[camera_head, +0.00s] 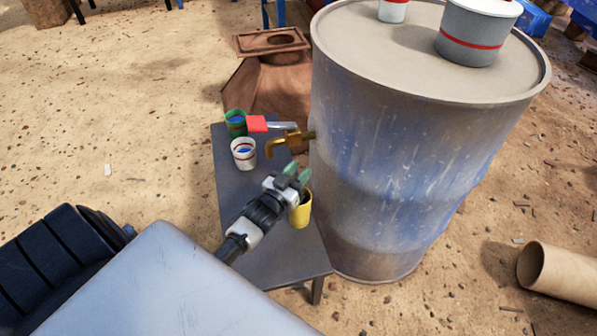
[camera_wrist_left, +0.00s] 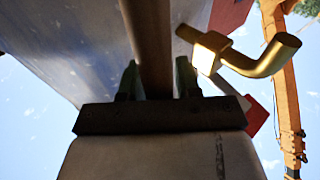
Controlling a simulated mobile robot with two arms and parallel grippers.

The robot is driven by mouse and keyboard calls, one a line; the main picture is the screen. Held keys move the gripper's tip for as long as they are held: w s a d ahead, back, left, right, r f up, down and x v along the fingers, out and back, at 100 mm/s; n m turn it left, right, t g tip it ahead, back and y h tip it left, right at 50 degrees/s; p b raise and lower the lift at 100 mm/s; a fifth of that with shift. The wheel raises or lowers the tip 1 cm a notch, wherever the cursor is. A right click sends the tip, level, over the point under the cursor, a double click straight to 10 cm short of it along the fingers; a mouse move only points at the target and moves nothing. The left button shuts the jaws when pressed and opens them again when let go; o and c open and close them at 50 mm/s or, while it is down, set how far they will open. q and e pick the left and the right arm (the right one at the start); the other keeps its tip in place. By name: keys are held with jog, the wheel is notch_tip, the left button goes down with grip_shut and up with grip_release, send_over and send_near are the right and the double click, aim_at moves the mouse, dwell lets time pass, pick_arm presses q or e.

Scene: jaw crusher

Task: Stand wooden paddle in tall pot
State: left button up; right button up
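My left gripper (camera_head: 297,173) is over the grey bench, just above and left of a yellow pot (camera_head: 301,212) and partly in front of it. In the left wrist view its two green fingers (camera_wrist_left: 158,82) close on a brown wooden bar (camera_wrist_left: 150,35), which looks like the paddle's handle. The bar runs out of the top of that view; its far end is hidden. I cannot tell whether it enters the yellow pot. My right gripper is not in view.
A large weathered drum (camera_head: 400,170) with a brass tap (camera_head: 283,143) stands close right of the grey bench (camera_head: 232,200). The tap (camera_wrist_left: 245,58) is near my fingers. A red-handled tool (camera_head: 257,124) lies beside the green pot. Sandy ground is open to the left.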

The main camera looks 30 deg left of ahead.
pick_arm(q)
jog(key=o, duration=0.3)
jog(key=shift+s, duration=0.5)
jog(key=s+f+p, duration=0.1)
jog(key=s, duration=0.8)
jog(key=shift+s+a, duration=0.15)
jog(key=shift+s, duration=0.25)
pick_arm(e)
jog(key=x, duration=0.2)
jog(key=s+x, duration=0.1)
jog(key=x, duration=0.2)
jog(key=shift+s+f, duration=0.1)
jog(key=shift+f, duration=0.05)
pick_arm(q)
jog(key=shift+f, duration=0.15)
